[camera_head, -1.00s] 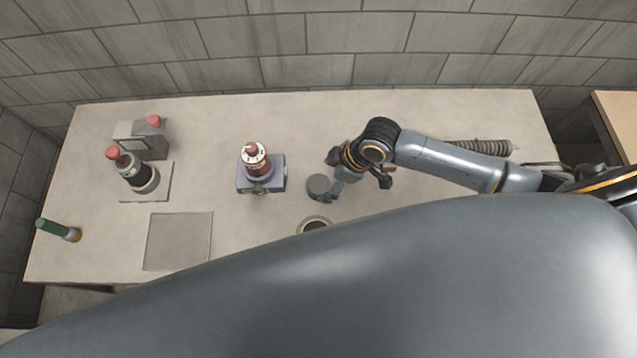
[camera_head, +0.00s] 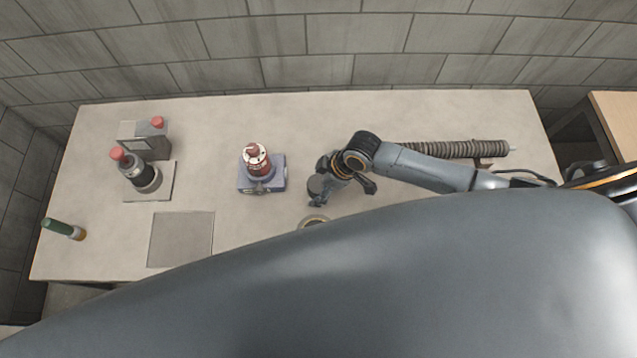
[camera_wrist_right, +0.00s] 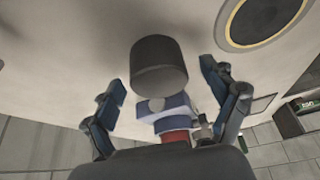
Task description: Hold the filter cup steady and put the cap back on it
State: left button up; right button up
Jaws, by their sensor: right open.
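A short dark grey cylinder (camera_head: 317,185), which looks like the cap, is on the table near its middle. It also shows in the right wrist view (camera_wrist_right: 160,62). My right gripper (camera_head: 325,181) is open, its fingers to either side of the cylinder; in the right wrist view gaps show on both sides. A round piece with a pale yellowish ring (camera_head: 314,219), likely the filter cup, is just in front, partly hidden by my own grey body. In the right wrist view its dark inside and ring (camera_wrist_right: 262,18) show at upper right. My left gripper is out of view.
A red-and-white topped device on a blue-grey base (camera_head: 262,172) stands to the left of the gripper. A ribbed tube (camera_head: 455,149) lies behind my right arm. Further left are a red-capped bottle (camera_head: 138,172), a flat square plate (camera_head: 180,240) and a green tube (camera_head: 62,229).

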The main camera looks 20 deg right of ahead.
aim_at(313, 183)
jog(key=c, duration=1)
jog(key=shift+r, duration=0.4)
notch_tip(313, 183, up, 2)
jog(key=shift+r, duration=0.15)
jog(key=shift+s+d+r+b, duration=0.6)
jog(key=shift+s+r, duration=1.05)
jog(key=shift+s, duration=0.65)
jog(key=shift+s+d+r+b, duration=0.45)
jog(key=shift+s+r+b, duration=0.3)
jog(key=shift+s+r, duration=1.2)
jog(key=shift+s+d+r+b, duration=0.6)
jog(key=shift+s+r, duration=0.75)
jog(key=shift+s, duration=1.25)
